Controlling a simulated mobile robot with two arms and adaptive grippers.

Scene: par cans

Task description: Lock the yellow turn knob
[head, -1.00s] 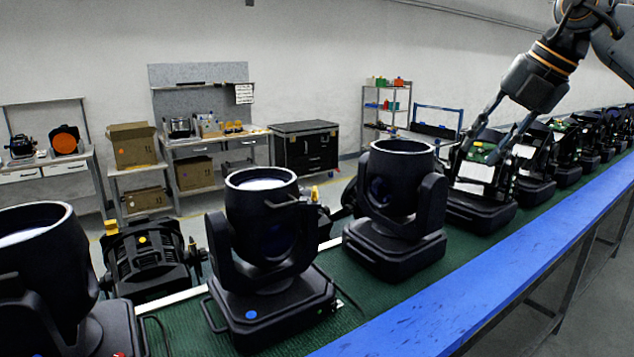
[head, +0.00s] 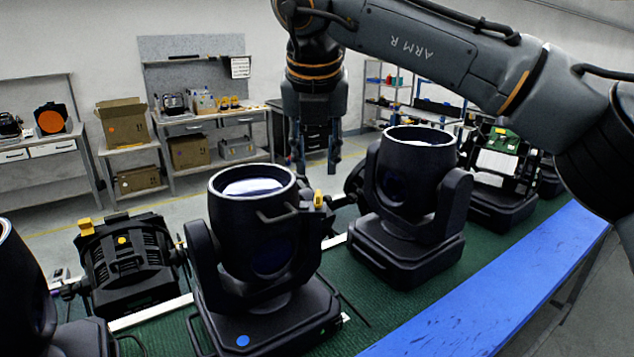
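A small upright yellow knob (head: 318,199) shows just right of the middle moving-head light, on a dark fixture mostly hidden behind that light. I cannot tell which of these is the turn knob. My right gripper (head: 316,168) points down, fingers apart and empty, above and behind the middle light, apart from the knob near it in the picture. My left gripper is not in view.
The middle moving-head light (head: 258,235) and another moving-head light (head: 412,200) stand tall on the green belt (head: 385,302), close to the hidden fixture. A blue rail (head: 480,285) runs along the near side. Workbenches and shelves stand behind, across open floor.

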